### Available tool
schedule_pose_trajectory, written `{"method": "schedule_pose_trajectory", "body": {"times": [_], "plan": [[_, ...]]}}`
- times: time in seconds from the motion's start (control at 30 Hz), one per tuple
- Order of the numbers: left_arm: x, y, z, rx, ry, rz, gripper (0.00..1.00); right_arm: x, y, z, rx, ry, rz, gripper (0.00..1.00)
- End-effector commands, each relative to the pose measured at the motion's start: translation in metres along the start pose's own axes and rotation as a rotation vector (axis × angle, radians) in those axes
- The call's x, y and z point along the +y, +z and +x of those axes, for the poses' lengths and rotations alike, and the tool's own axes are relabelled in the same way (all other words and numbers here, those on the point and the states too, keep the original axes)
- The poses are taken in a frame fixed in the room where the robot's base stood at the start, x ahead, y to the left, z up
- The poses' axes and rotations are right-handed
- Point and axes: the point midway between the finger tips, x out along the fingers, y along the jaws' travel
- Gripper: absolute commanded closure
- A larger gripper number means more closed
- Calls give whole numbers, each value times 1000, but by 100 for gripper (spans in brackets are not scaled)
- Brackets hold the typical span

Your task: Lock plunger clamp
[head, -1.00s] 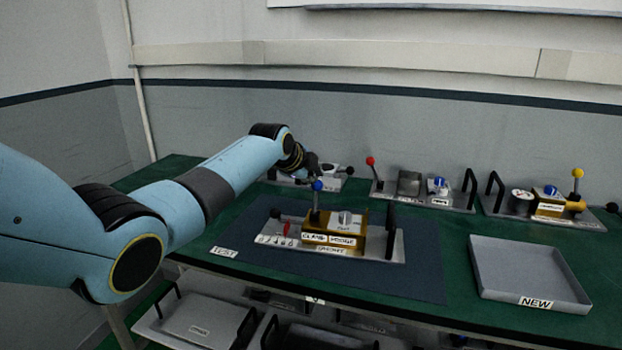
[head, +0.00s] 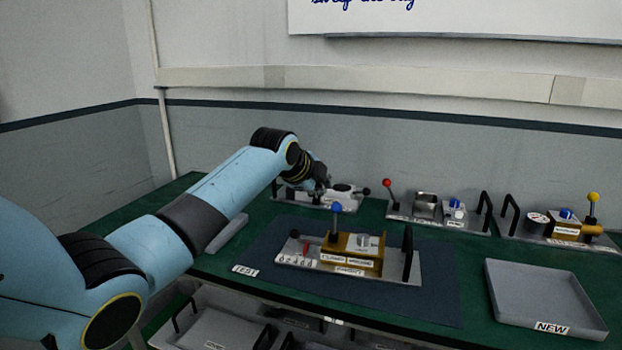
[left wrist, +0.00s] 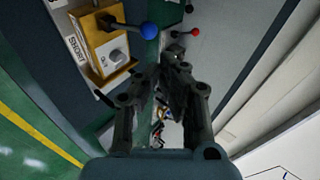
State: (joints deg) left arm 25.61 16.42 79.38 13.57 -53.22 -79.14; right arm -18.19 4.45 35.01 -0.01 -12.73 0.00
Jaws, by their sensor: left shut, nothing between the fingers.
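A tan clamp block (head: 352,251) with a grey round knob and a lever topped by a blue ball (head: 336,208) stands on a grey plate (head: 400,272) on the dark mat. The lever is upright. The block (left wrist: 102,42) and blue ball (left wrist: 149,31) also show at the upper left of the left wrist view. I cannot tell which fixture is the plunger clamp. My left gripper (head: 320,184) is behind the blue ball, over the back-left fixture, and partly hidden by its wrist. In the left wrist view its fingers (left wrist: 165,75) are shut and empty, apart from the ball.
Fixtures with a black knob (head: 366,190), a red-ball lever (head: 387,183) and a yellow-ball lever (head: 592,197) line the back of the green table. A grey tray (head: 545,325) marked NEW is at the right. A black handle (head: 407,252) stands right of the block.

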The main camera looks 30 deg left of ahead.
Motion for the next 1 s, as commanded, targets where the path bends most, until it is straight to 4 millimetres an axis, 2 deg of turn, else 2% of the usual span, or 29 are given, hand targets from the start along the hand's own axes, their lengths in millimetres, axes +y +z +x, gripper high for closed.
{"method": "schedule_pose_trajectory", "body": {"times": [0.13, 0.23, 0.4, 0.6, 1.0], "plan": [[0, 1, -25, -1, -1, 2, 100, 0, -28, 5, 40, 1, 2, 58], [-1, 1, -37, -1, -1, 2, 100, 0, -39, 7, 56, 1, 2, 58], [-1, 1, -47, -1, 1, 0, 100, 0, -29, 8, 41, 1, 2, 58], [-1, 0, -48, -1, 1, 0, 100, 1, -12, 7, 18, 2, 0, 58], [3, 1, -46, -2, 6, 0, 100, 2, -18, 9, 27, 3, 0, 58]]}}
